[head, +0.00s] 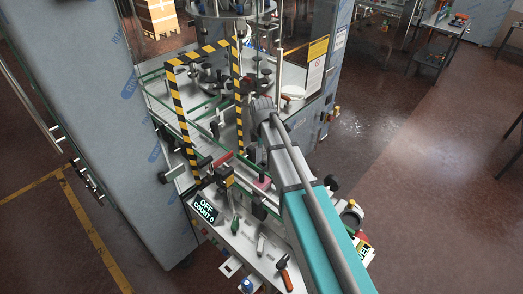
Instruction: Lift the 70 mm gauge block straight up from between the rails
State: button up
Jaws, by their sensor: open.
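A small pinkish-red block (262,183), which I take to be the gauge block, sits low between the green-edged rails (243,161) of the conveyor, just left of my arm. Its size marking is too small to read. My arm reaches in from the lower right, and its grey wrist is above the rails. My gripper (252,154) shows only as a small dark shape under the wrist, above and apart from the block. It is open, with nothing seen in it. My arm hides part of the jaws and the rails to the right.
A black-and-yellow striped frame (178,115) stands over the conveyor, left of my wrist. A counter display (206,207) reads OFF, COUNT 0. Hand tools, including an orange-handled one (285,274), lie on the front plate. Tall grey cabinets flank the line. Open floor lies right.

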aim_at(262, 172)
jog(key=shift+f+b, duration=6.4)
jog(key=shift+f, duration=0.2)
jog(key=shift+c, duration=0.3)
grip_shut()
jog(key=shift+r+p, duration=1.25)
jog(key=shift+r+p, duration=2.2)
jog(key=shift+r, duration=0.05)
